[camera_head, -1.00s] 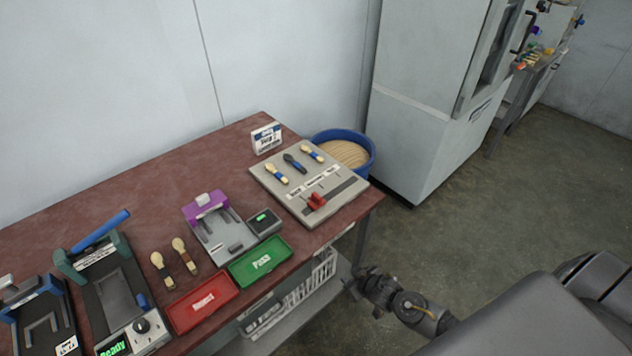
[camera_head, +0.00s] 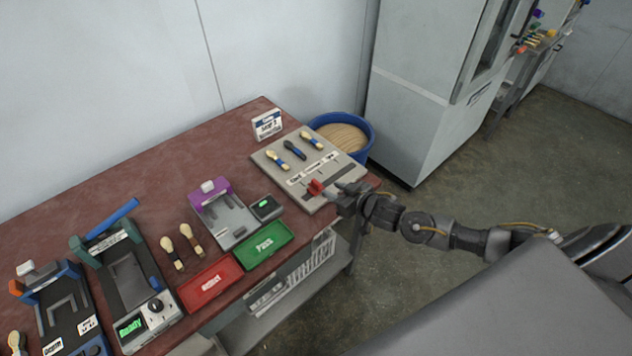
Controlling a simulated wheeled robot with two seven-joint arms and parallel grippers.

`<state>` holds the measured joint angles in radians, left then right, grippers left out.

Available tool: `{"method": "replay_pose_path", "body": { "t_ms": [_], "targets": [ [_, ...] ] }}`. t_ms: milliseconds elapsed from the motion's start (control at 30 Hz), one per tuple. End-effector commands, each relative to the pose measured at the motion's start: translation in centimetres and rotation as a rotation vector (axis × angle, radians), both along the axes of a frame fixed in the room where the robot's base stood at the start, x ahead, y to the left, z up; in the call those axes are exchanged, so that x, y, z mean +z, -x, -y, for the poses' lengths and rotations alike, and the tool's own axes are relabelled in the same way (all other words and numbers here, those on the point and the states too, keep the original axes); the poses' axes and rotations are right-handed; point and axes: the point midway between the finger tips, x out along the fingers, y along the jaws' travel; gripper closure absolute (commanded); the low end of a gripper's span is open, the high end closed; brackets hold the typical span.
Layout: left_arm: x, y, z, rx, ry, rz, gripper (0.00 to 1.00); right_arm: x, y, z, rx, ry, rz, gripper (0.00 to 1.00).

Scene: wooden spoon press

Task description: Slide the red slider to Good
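The red slider (camera_head: 315,187) stands on the grey sample board (camera_head: 280,171) at the table's right end, toward the left part of its track. A white label strip (camera_head: 312,169) runs behind the track; its words are too small to read surely. My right gripper (camera_head: 336,193) is at the board's front right edge, just right of the red slider, pointing left at it. It covers part of the track. I cannot tell whether it touches the slider or how far its fingers are apart. My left gripper is out of view.
Several spoons (camera_head: 295,150) lie on the board, with a white sign (camera_head: 267,124) behind. A blue tub (camera_head: 367,135) stands beyond the table (camera_head: 150,195). Left of the board are a purple-topped fixture (camera_head: 209,189), a green tray (camera_head: 263,246) and a red tray (camera_head: 208,284).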

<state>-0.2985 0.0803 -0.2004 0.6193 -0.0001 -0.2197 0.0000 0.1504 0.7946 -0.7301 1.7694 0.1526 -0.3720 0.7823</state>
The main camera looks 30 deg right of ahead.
Motion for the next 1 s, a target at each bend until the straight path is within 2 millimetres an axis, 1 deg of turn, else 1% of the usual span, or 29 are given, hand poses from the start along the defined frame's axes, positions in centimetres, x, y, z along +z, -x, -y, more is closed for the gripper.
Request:
{"method": "replay_pose_path", "body": {
  "t_ms": [33, 100, 300, 500, 700, 933, 1000],
  "targets": [
    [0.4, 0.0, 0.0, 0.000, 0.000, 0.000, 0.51, 0.0, -0.9, -0.3, 0.000, -0.001, 0.003, 0.64],
    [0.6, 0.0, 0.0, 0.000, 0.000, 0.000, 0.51, -0.6, -2.2, -0.6, -0.002, -0.001, 0.002, 0.64],
    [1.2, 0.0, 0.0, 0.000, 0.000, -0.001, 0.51, -2.0, -5.4, -1.6, -0.001, 0.000, 0.000, 0.64],
    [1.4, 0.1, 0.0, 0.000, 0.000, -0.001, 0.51, -3.0, -7.3, -2.2, 0.000, 0.000, 0.000, 0.64],
    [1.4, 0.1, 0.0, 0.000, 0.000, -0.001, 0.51, -3.4, -8.0, -2.4, 0.000, 0.001, -0.001, 0.64],
    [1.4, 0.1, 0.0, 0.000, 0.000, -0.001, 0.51, -3.4, -8.0, -2.4, 0.001, 0.001, -0.001, 0.64],
    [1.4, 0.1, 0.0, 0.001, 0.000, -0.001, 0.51, -3.4, -8.0, -2.4, 0.001, 0.001, -0.001, 0.73]
  ]
}}
